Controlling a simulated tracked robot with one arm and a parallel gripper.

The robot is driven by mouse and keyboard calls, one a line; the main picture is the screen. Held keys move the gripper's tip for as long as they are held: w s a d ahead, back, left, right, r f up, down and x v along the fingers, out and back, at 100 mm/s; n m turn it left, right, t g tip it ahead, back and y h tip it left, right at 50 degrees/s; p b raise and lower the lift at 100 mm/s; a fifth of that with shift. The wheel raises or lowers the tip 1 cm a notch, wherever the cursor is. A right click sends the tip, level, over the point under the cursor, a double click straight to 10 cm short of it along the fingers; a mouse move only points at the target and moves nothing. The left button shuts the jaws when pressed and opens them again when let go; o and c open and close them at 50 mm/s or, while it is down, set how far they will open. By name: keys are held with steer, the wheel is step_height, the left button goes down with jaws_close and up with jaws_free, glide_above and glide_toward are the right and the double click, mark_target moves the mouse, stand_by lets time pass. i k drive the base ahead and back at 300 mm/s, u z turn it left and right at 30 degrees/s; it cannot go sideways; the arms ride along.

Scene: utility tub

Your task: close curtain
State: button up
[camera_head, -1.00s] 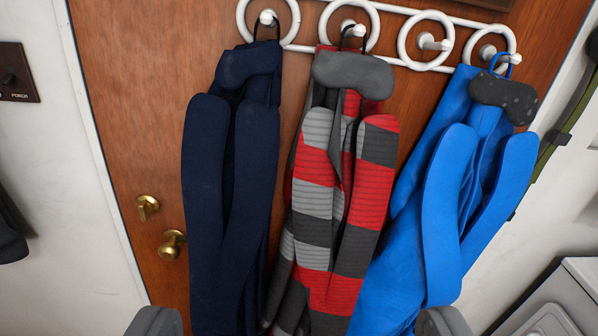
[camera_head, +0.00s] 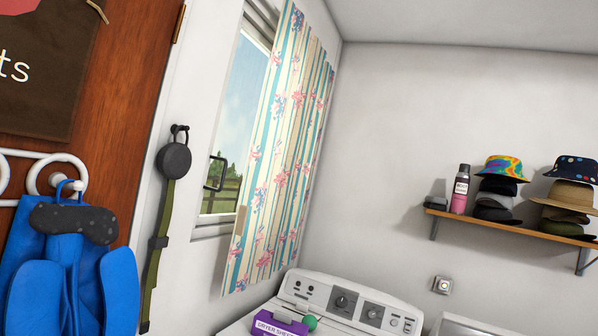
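The curtain (camera_head: 285,150) is a striped cloth in cream, teal and yellow with pink and blue flowers. It hangs over the right part of the window (camera_head: 235,115), in the middle left of the view. The left part of the window is uncovered and shows sky, trees and a fence. A dark handle (camera_head: 214,173) shows at the left side of the window. My gripper is not in this view, so its state is hidden.
A white washer or dryer (camera_head: 350,300) stands below the curtain, with a purple box (camera_head: 280,322) on top. A shelf (camera_head: 510,224) with hats is at the right.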

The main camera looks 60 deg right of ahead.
mark_target(271, 182)
steer(key=z, duration=2.65)
steer(key=i, duration=0.95)
steer(key=u, duration=0.95)
